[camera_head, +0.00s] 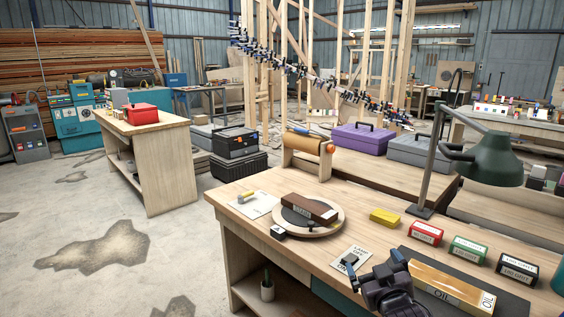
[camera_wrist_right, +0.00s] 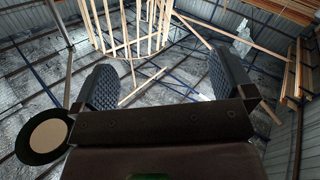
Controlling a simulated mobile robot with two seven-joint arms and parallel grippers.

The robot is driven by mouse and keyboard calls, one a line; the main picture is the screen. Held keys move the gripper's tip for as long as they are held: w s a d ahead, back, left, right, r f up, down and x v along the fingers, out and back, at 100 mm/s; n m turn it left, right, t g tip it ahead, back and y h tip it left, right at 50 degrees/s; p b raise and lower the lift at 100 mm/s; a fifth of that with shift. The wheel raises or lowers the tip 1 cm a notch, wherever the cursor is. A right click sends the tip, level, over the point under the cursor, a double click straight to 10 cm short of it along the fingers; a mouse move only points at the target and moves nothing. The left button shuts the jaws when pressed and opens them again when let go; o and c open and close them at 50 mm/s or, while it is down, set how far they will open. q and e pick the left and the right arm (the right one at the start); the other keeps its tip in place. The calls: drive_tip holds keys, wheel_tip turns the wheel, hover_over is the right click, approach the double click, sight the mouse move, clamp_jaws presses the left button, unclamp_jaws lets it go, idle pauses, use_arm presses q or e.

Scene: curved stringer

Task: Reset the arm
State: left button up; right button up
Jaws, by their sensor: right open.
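My right gripper (camera_head: 372,262) is in the lower right of the head view, above the front part of the wooden workbench (camera_head: 240,214). It is beside a labelled white card (camera_head: 350,259) and left of a wooden block marked OIL (camera_head: 450,287). In the right wrist view its two padded fingers (camera_wrist_right: 162,88) stand wide apart with nothing between them. That view faces up to the metal roof and a wooden frame (camera_wrist_right: 130,25). My left gripper is in neither view.
The bench holds a round turntable (camera_head: 330,228) with a dark brown block (camera_head: 310,207), a yellow block (camera_head: 384,217), red (camera_head: 426,233), green (camera_head: 468,249) and black (camera_head: 517,268) grit boxes, and a green lamp (camera_head: 490,160). Open floor lies at left.

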drive_tip(key=s+d+f+m+g+p, duration=0.1)
drive_tip(key=s+d+f+g, duration=0.1)
drive_tip(key=s+f, duration=0.5)
drive_tip(key=s+d+f+m+g+p, duration=0.1)
drive_tip(key=s+f, duration=0.6)
drive_tip(key=s, duration=0.9)
drive_tip(key=s+d+f+m+g+h+p, duration=0.1)
drive_tip(key=s+d+f+g, duration=0.2)
drive_tip(key=s+f, duration=0.4)
drive_tip(key=s+d, duration=0.1)
drive_tip(key=s, duration=0.4)
drive_tip(key=shift+s+g, duration=0.3)
drive_tip(key=shift+g, duration=0.1)
